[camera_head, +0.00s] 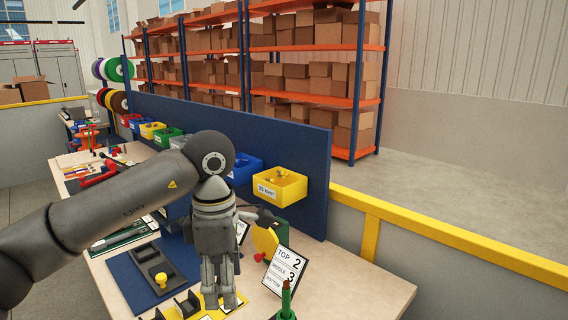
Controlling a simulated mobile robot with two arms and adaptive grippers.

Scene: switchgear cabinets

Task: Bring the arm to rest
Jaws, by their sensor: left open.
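My left arm comes in from the left, bends at a dark round joint, and ends in my left gripper (226,303). The gripper points straight down over the front of the workbench (370,290). Its fingers are apart, with nothing visible between them. The fingertips are near a yellow piece with dark holders (188,306) on the bench; whether they touch it, I cannot tell. My right gripper does not show.
A blue mat with a grey block and yellow knob (161,280) lies left of the gripper. A TOP/MIDDLE/BOTTOM sign (284,270) and green-handled tool (287,300) stand right. A blue panel (318,180) with bins, including a yellow bin (280,187), backs the bench. A yellow rail (440,236) runs right.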

